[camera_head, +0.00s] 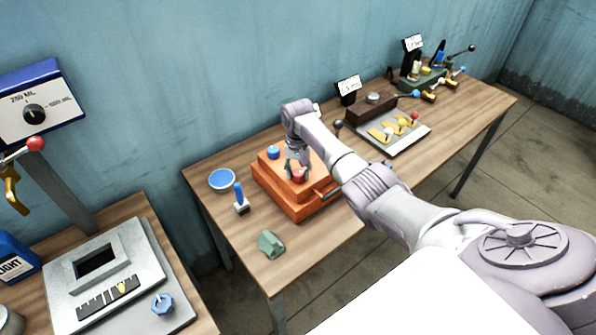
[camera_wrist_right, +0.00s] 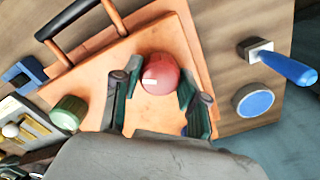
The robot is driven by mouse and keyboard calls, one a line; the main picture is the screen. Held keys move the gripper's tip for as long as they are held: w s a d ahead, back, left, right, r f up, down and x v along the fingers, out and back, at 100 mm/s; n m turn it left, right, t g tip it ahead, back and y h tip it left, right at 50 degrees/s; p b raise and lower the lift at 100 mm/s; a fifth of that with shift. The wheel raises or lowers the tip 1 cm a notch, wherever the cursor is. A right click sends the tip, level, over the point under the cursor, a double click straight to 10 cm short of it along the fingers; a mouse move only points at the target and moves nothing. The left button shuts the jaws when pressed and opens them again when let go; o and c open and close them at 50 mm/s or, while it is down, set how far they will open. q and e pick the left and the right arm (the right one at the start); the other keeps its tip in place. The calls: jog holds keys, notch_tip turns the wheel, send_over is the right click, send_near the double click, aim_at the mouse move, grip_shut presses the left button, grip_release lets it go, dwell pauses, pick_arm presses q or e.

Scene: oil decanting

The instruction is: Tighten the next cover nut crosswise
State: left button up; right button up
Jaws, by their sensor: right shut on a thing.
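The orange box with a flat cover (camera_head: 283,201) sits on the middle table. My right gripper (camera_head: 298,172) points down over the cover, with its fingers around a red round nut (camera_head: 299,175). In the right wrist view the red nut (camera_wrist_right: 160,73) sits between the two dark green fingers (camera_wrist_right: 155,92) of the shut gripper. A blue knob (camera_head: 273,152) stands on the cover's back left part. In the wrist view a green cylinder (camera_wrist_right: 68,112) shows at the cover's edge. Whether the nut is seated on the cover cannot be told. My left gripper is not in view.
A blue round dish (camera_head: 222,180), a blue-handled tool (camera_head: 240,200) and a green part (camera_head: 271,243) lie left and in front of the box. A grey tray (camera_head: 405,138) with yellow pieces stands to the right. The table's front left area is mostly free.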

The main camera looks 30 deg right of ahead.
aim_at(298, 172)
jog(key=o, duration=1.1)
jog(key=shift+o, duration=0.2)
jog(key=shift+r, duration=0.25)
notch_tip(298, 172, up, 12)
jog(key=shift+f, duration=0.2)
